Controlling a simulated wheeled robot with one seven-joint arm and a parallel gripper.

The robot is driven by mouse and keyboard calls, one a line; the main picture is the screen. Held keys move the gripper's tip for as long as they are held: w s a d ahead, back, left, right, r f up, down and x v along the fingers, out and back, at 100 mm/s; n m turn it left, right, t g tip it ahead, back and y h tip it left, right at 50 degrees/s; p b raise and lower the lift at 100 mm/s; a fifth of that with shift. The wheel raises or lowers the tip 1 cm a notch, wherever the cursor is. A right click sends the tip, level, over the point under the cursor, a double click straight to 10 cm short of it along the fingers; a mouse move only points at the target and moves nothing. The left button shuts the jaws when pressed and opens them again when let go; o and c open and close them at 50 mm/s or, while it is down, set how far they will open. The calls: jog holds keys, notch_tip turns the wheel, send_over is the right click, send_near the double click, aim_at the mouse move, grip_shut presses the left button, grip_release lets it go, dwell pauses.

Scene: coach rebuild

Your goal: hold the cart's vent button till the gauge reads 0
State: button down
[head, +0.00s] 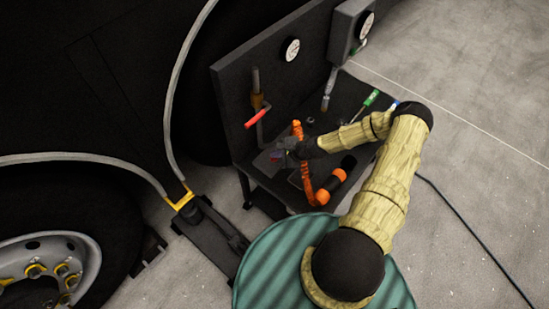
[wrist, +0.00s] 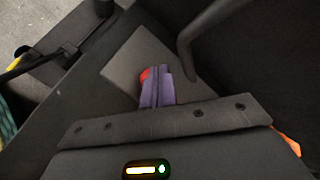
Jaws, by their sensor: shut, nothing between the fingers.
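The cart (head: 228,95) stands beside the coach with a dark upright panel and a shelf. A round white gauge (head: 290,49) is on the panel; its needle is too small to read. In the wrist view a red button (wrist: 145,74) shows on a lighter grey plate (wrist: 122,66), partly hidden by my fingertips. My gripper (head: 277,156) is low over the front left of the shelf. Its purple fingers, also in the wrist view (wrist: 157,86), are shut and empty, with their tips at the button. I cannot tell whether they press it or only hover.
A red-handled valve (head: 256,118) sticks out from the panel left of my gripper. A second gauge (head: 365,25) is on a grey box. A green-handled tool (head: 371,98) lies behind my arm.

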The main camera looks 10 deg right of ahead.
jog(key=shift+f+b, duration=0.4)
jog(key=shift+f, duration=0.15)
dwell(2.5)
dwell(1.3)
jog(key=shift+r+p, duration=0.7)
jog(key=shift+r, duration=0.3)
jog(key=shift+r+p, duration=1.9)
jog(key=shift+r, duration=0.65)
